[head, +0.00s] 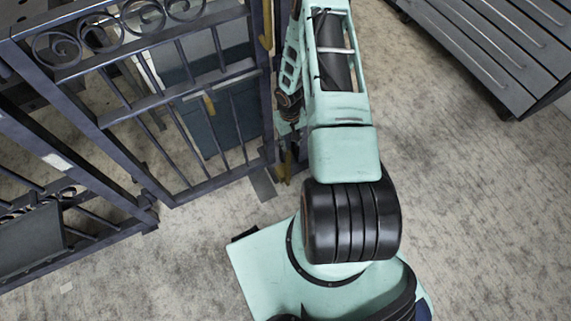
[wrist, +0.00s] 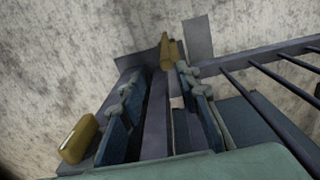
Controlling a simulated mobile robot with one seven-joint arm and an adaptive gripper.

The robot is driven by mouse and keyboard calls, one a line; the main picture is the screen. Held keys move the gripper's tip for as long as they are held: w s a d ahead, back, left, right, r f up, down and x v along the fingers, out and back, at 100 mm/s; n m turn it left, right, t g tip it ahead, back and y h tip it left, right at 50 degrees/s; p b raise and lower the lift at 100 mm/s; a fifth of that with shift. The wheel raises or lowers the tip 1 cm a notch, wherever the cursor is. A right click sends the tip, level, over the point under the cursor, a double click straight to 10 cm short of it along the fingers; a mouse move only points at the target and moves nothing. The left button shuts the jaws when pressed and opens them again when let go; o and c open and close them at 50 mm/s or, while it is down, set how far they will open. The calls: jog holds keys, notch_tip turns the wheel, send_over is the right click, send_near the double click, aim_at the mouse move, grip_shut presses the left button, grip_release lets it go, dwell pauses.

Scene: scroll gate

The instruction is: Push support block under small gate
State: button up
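The dark metal small gate (head: 190,110), with scrolls along its top, stands at the upper left in the head view. Its bars also show at the right of the wrist view (wrist: 270,75). A flat grey piece (head: 263,185), perhaps the support block, lies on the floor by the gate's lower right corner. It also shows at the top of the wrist view (wrist: 198,37). My gripper (wrist: 150,95) has its blue fingers apart, with a dark gate post (wrist: 157,115) between or just beyond them. Whether they touch the post is unclear. My arm partly hides the gripper in the head view.
A second dark gate section (head: 70,215) stands at the lower left. A dark slatted bench (head: 490,40) is at the upper right. The stained floor right of my arm (head: 470,210) is clear.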

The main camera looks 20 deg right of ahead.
aim_at(288, 160)
jog(key=f, duration=0.1)
jog(key=a+f, duration=0.1)
jog(key=f, duration=0.1)
notch_tip(288, 160, down, 10)
jog(key=b, duration=0.2)
jog(key=shift+d+f+b, duration=0.1)
jog(key=shift+b, duration=0.25)
grip_shut()
